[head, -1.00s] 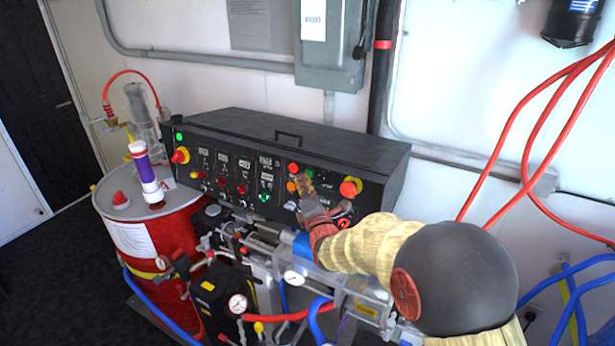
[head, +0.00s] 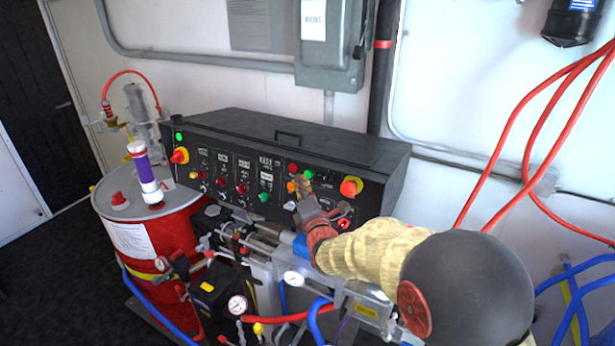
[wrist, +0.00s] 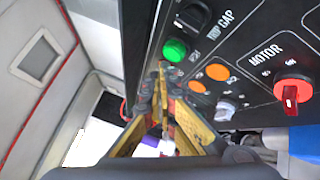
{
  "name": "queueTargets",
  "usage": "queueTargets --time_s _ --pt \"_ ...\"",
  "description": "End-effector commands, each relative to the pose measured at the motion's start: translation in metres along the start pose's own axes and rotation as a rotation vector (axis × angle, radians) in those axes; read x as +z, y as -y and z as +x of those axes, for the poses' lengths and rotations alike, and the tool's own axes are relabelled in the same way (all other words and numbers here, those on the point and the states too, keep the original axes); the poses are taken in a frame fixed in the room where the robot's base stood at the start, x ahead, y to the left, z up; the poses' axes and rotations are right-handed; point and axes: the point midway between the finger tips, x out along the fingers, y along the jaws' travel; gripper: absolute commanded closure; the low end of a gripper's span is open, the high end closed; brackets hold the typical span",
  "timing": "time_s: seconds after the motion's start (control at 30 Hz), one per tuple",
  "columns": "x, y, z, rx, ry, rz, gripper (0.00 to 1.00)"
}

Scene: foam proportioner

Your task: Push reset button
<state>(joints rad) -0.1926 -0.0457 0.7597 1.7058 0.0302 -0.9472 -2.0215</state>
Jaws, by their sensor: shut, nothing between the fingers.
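The black control panel (head: 230,160) carries several coloured buttons and knobs; I cannot read which button is the reset. My gripper (head: 302,182) is shut and empty at the right part of the panel face. In the wrist view my gripper (wrist: 162,70) has its yellow fingertips together, just below and left of a green button (wrist: 175,50). Two orange buttons (wrist: 217,71) (wrist: 196,86) lie right of the tips. Whether the tips touch the panel, I cannot tell. In the head view my gripper partly covers this button group; a red button (head: 292,168) shows above it.
A black knob (wrist: 194,17) and a red motor switch (wrist: 292,90) are on the panel near my gripper. A large red knob (head: 351,187) is right of it in the head view. Pipes and gauges (head: 294,278) lie below; a red drum (head: 180,235) stands left.

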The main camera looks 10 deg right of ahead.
Motion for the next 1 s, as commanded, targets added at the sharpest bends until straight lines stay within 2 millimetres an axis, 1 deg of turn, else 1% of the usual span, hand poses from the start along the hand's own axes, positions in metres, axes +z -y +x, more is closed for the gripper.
queueTargets --time_s 0.37,0.83,1.0 --pt "-0.002 -0.002 -0.003 0.000 -0.001 0.001 1.00" --pt "-0.023 -0.022 -0.031 0.000 -0.002 0.001 1.00" --pt "-0.026 -0.025 -0.035 -0.001 0.000 0.000 1.00"
